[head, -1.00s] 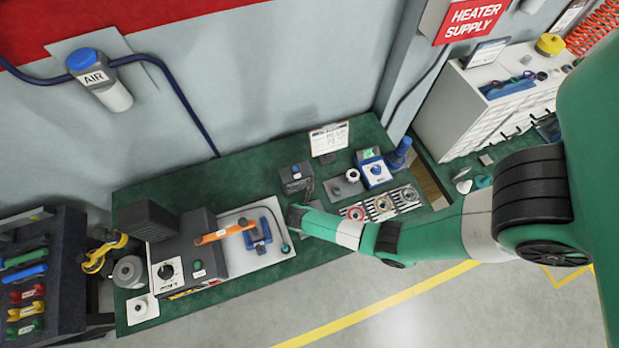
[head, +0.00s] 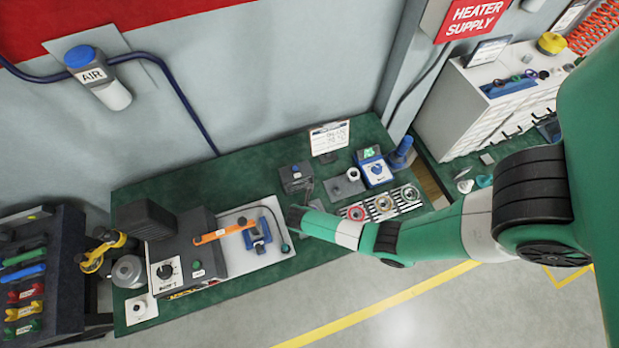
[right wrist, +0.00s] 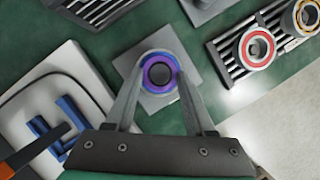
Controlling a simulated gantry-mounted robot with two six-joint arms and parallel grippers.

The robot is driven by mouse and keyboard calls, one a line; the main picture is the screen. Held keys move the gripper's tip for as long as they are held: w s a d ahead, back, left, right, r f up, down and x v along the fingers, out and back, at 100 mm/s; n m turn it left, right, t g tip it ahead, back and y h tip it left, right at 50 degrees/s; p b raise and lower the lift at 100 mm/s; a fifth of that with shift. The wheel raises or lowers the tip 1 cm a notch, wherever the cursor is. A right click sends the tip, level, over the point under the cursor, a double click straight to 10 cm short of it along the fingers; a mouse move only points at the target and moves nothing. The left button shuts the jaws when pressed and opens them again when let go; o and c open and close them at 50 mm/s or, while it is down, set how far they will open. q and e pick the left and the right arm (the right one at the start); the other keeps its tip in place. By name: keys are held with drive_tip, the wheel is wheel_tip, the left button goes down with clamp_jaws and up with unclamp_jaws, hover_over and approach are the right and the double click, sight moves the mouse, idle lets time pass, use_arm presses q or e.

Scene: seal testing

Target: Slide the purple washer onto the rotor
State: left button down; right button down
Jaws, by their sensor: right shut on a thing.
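The purple washer (right wrist: 160,72) is a small purple-blue ring with a dark centre, in the right wrist view. My right gripper (right wrist: 159,78) is shut on it, one fingertip on each side. My left gripper is not in view.
A slotted tray (right wrist: 225,48) with a red-ringed bearing (right wrist: 257,48) and a yellowish one (right wrist: 306,15) lies to the right. A blue clamp (right wrist: 48,130) on a white board (right wrist: 75,62) is to the left. A dark box (head: 295,177) stands behind the gripper.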

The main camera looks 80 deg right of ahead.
drive_tip(key=shift+f+b, duration=0.4)
drive_tip(key=shift+f, duration=0.25)
idle(0.9)
drive_tip(key=shift+c, duration=0.9)
unclamp_jaws()
wheel_tip(320, 180, up, 9)
drive_tip(key=p, duration=0.9)
